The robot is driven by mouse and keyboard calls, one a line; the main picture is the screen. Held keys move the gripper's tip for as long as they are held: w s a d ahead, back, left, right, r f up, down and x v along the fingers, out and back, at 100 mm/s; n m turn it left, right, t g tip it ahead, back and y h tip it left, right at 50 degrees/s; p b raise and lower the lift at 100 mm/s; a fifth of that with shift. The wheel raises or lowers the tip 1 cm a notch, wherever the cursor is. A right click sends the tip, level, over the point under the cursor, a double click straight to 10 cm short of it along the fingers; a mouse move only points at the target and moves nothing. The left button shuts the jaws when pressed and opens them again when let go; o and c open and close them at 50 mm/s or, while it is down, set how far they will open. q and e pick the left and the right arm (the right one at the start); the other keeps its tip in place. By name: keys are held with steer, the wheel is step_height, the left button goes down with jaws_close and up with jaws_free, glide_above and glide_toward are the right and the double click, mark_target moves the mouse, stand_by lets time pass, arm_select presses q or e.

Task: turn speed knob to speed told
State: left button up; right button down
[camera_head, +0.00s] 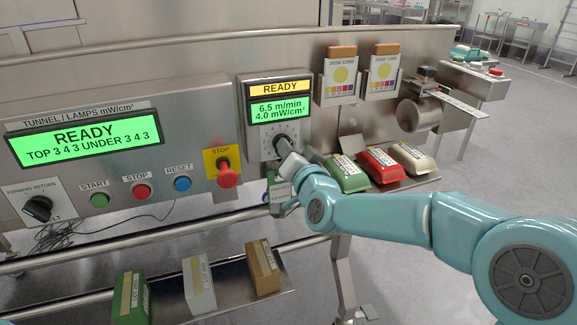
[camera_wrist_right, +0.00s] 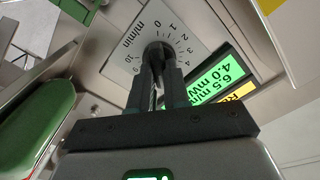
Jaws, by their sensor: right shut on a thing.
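The speed knob (camera_wrist_right: 157,50) is a dark knob at the centre of a white dial plate (camera_wrist_right: 128,42) marked m/min, with numbers around it. My right gripper (camera_wrist_right: 158,62) is shut on the knob, its two dark fingers covering much of it. In the head view the knob (camera_head: 281,142) sits below a small display (camera_head: 279,109) reading READY, 6.5 m/min and 4.0 mW/cm², and my right gripper (camera_head: 284,150) reaches it from the lower right. The knob's pointer is hidden by the fingers. My left gripper is not in view.
A red STOP button (camera_head: 227,175) on yellow stands just left of the dial. Green, red and white packs, the green one (camera_head: 346,173) nearest, lie on a shelf to the right. A lower shelf (camera_head: 222,294) holds three boxes. A large green display (camera_head: 85,138) reads READY.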

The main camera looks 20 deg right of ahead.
steer(key=shift+f+m+b, duration=0.1)
steer(key=shift+m+b, duration=1.4)
steer(key=shift+b, duration=0.15)
steer(key=c, duration=1.1)
jaws_free()
steer(key=s, duration=1.6)
steer(key=shift+s+d, duration=0.2)
steer(key=shift+d, duration=0.1)
